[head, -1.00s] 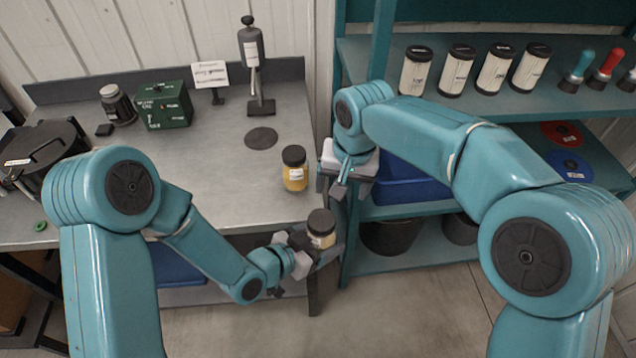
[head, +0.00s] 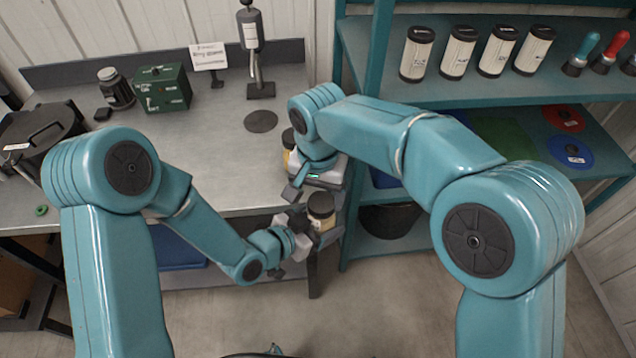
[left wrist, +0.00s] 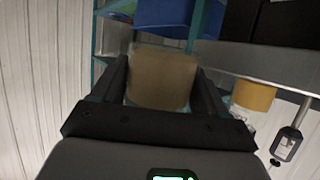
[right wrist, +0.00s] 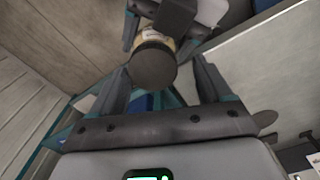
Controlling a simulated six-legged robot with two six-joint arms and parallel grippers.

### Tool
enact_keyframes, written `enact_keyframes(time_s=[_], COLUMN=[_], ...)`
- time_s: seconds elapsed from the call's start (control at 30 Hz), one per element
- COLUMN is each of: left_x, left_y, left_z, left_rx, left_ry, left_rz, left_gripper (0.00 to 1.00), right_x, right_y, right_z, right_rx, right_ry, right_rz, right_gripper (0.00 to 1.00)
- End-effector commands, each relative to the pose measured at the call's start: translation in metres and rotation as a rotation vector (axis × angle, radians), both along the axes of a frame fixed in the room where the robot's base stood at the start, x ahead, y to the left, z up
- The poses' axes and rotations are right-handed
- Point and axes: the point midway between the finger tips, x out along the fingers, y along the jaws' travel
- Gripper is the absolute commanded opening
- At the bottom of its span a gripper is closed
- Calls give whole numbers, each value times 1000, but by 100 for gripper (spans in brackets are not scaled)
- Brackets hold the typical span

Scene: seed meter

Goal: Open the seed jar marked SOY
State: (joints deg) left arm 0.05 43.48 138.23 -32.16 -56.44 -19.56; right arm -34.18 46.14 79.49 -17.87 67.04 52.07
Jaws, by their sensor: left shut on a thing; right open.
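My left gripper (head: 304,226) is shut on a jar (head: 321,214) with a black lid and a pale label, held upright off the front right of the bench. Its tan body fills the space between the fingers in the left wrist view (left wrist: 160,80). The label is too small to read. My right gripper (head: 314,193) is open just above this jar. In the right wrist view the round black lid (right wrist: 153,66) lies between the open fingertips, with no finger visibly pressing on it. A second, yellow jar (head: 288,158) stands on the bench, mostly hidden by my right arm.
The grey bench (head: 215,170) has a green box (head: 163,90), a dark jar (head: 115,88), a stand (head: 254,50), a black disc (head: 261,121) and a black container (head: 40,140). Teal shelves (head: 370,50) at right hold several white canisters. The bench middle is clear.

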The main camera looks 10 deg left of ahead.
Motion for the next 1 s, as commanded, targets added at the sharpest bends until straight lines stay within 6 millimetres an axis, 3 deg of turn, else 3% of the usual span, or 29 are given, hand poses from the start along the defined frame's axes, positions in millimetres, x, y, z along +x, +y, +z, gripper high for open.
enact_keyframes(time_s=[0.2, 0.23, 0.4, 0.57, 0.8, 1.0], left_x=[0, 0, 0, -1, -2, -2], left_y=[0, 0, -1, -2, -3, -3], left_z=[1, 1, 1, 1, 0, 0], left_rx=[0, 0, 0, 1, 3, 4], left_ry=[-2, -2, -3, -4, -4, -4], left_rz=[1, 1, -3, -9, -14, -15], left_gripper=[0, 0, 0, 0, 0, 0], right_x=[0, 0, 0, 0, -2, -2], right_y=[0, 0, 1, 3, 4, 4], right_z=[-1, -1, 0, 0, 1, 1], right_rx=[0, 0, 3, 8, 10, 10], right_ry=[0, 0, -1, -3, -5, -5], right_rz=[0, 0, 1, 32, 286, 295], right_gripper=[78, 72, 21, 21, 21, 21])
